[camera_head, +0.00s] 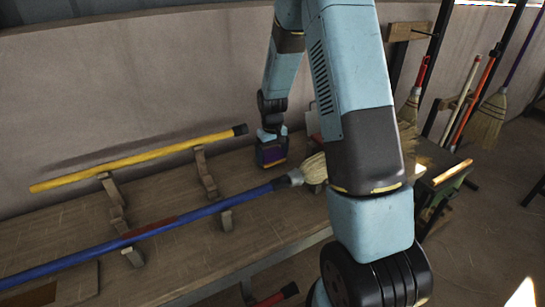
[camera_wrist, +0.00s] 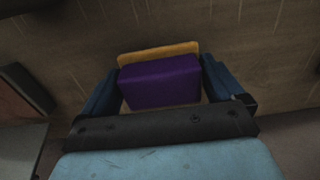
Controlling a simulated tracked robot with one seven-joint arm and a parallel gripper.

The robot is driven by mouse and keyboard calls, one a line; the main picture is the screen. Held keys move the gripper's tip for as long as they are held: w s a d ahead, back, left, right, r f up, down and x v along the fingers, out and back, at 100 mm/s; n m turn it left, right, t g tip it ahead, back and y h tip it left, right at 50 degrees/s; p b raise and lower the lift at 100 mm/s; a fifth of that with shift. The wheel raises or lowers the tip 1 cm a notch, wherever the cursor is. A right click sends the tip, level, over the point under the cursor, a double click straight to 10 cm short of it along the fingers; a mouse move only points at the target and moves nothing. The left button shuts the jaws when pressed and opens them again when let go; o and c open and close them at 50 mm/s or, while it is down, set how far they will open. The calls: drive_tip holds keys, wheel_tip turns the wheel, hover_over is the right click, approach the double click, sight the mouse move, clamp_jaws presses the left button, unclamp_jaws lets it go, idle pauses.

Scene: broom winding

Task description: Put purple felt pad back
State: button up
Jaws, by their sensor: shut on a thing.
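The purple felt pad (camera_wrist: 160,82) is a small block with a flat purple face, seen large in the wrist view. My gripper (camera_wrist: 161,88) is shut on it, with one dark blue finger against each side. A thin tan-yellow strip (camera_wrist: 158,52) shows along the pad's far edge; I cannot tell whether it is part of the pad or a separate thing. In the head view my gripper (camera_head: 272,153) points down at the back of the wooden bench, near the wall, and a little purple shows between the fingers. I cannot tell whether the pad touches the bench.
A yellow pole (camera_head: 140,160) and a blue pole (camera_head: 190,218) lie on wooden supports on the bench (camera_head: 265,225). The blue pole ends at a straw bundle (camera_head: 315,170), close to my gripper and partly behind my arm. Brooms (camera_head: 490,115) lean at the right.

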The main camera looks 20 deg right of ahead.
drive_tip(key=shift+f, duration=0.45)
drive_tip(key=shift+f, duration=0.1)
drive_tip(key=o, duration=0.8)
